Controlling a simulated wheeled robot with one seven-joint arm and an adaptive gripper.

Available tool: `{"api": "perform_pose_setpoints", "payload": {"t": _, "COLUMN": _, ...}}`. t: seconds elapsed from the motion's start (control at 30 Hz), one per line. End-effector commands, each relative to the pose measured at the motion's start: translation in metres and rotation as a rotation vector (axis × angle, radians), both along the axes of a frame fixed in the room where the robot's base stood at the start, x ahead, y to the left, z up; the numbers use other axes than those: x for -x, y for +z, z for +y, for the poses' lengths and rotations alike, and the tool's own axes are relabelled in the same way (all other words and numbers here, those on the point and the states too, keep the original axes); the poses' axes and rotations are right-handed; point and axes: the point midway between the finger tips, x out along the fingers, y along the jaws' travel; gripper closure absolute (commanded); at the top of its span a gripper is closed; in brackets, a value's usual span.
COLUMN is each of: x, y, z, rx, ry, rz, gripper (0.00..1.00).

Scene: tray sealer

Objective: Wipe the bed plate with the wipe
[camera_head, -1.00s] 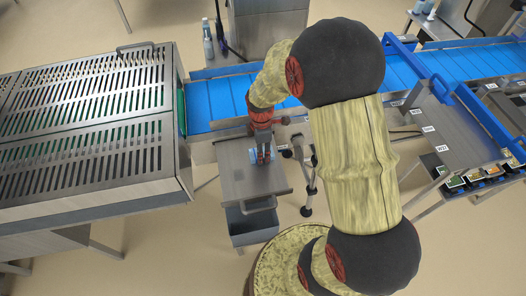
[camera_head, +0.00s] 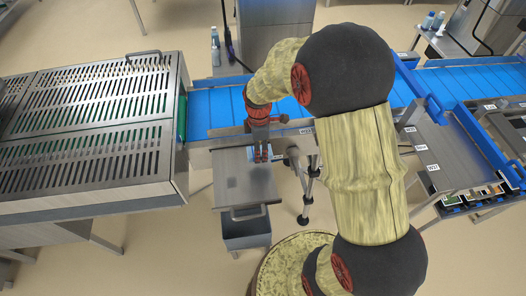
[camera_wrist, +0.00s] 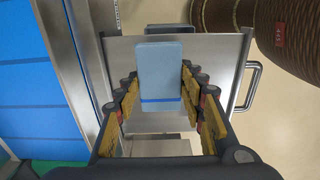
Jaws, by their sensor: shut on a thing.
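The wipe (camera_wrist: 161,70) is a light blue pad with a darker blue stripe, seen between my finger pads in the wrist view. My gripper (camera_head: 262,154) is shut on it; its fingers also show in the wrist view (camera_wrist: 160,88). The bed plate (camera_head: 250,190) is a flat grey metal plate with a front bar handle (camera_head: 249,213). My gripper is over its back right part in the head view. The plate (camera_wrist: 122,62) lies behind the wipe in the wrist view. A faint dark patch (camera_head: 231,182) shows on it. I cannot tell whether the wipe touches the plate.
A blue conveyor (camera_head: 215,104) runs behind the plate. A large slotted metal cover (camera_head: 85,130) stands to the left. A grey bin (camera_head: 246,231) is below the plate. A side table with trays (camera_head: 450,165) is at the right.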

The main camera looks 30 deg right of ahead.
Motion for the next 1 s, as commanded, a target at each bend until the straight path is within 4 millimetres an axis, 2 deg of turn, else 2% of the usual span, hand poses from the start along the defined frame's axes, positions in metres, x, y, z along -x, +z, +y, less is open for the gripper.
{"api": "perform_pose_setpoints", "payload": {"t": 0.2, "x": -0.003, "y": 0.011, "z": 0.004, "rx": 0.0, "ry": -0.002, "rz": 0.0, "gripper": 0.84}}
{"api": "perform_pose_setpoints", "payload": {"t": 0.8, "x": -0.003, "y": 0.011, "z": 0.006, "rx": 0.0, "ry": 0.0, "rz": 0.0, "gripper": 0.84}}
{"api": "perform_pose_setpoints", "payload": {"t": 0.87, "x": -0.004, "y": 0.009, "z": 0.011, "rx": 0.0, "ry": 0.011, "rz": -0.001, "gripper": 0.84}}
{"api": "perform_pose_setpoints", "payload": {"t": 1.0, "x": -0.008, "y": 0.007, "z": 0.04, "rx": 0.001, "ry": 0.073, "rz": -0.01, "gripper": 0.84}}
